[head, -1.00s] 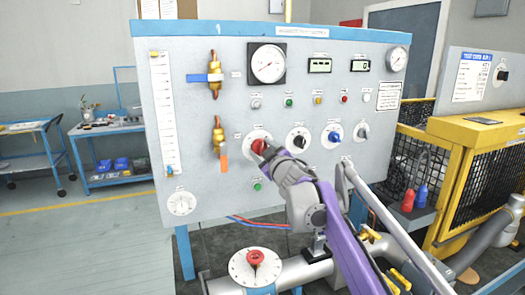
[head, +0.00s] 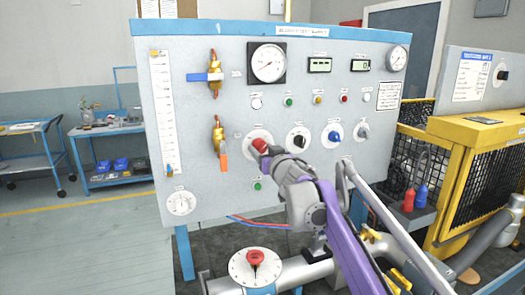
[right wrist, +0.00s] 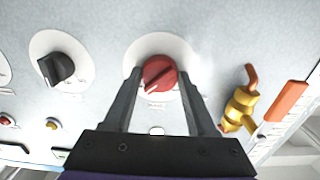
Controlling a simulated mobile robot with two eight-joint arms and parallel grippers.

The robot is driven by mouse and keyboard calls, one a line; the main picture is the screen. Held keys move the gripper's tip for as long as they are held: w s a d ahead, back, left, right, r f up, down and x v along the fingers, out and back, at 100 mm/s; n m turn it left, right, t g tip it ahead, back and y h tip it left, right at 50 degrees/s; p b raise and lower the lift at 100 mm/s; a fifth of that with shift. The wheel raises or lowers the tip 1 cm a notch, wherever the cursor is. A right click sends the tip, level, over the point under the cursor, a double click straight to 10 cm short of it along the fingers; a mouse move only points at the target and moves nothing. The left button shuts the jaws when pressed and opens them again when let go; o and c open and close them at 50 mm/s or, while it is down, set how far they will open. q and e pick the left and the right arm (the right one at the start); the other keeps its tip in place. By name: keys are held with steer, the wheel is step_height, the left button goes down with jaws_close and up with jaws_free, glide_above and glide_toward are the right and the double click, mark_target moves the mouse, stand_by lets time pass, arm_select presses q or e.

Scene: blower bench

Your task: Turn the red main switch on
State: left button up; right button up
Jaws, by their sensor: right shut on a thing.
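The red main switch (head: 260,146) is a red rotary knob on a round white plate on the grey panel. It also shows in the right wrist view (right wrist: 159,73), with a pale pointer mark toward the lower left there. My right gripper (head: 266,151) is at the knob, and in the right wrist view (right wrist: 160,80) its two dark fingers stand on either side of it, shut on it. The fingers partly cover the plate. My left gripper is not in view.
A black knob (head: 298,139), a blue knob (head: 334,135) and another dark knob (head: 363,132) sit to the right. A brass valve with an orange handle (head: 223,154) is close on the left. A red-knobbed dial (head: 255,258) stands below.

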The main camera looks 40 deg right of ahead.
stand_by(0.4)
steer(key=o, duration=1.4)
steer(key=shift+c, duration=0.2)
steer(key=v, duration=1)
steer(key=shift+s+b, duration=0.4)
steer(key=shift+a, duration=0.15)
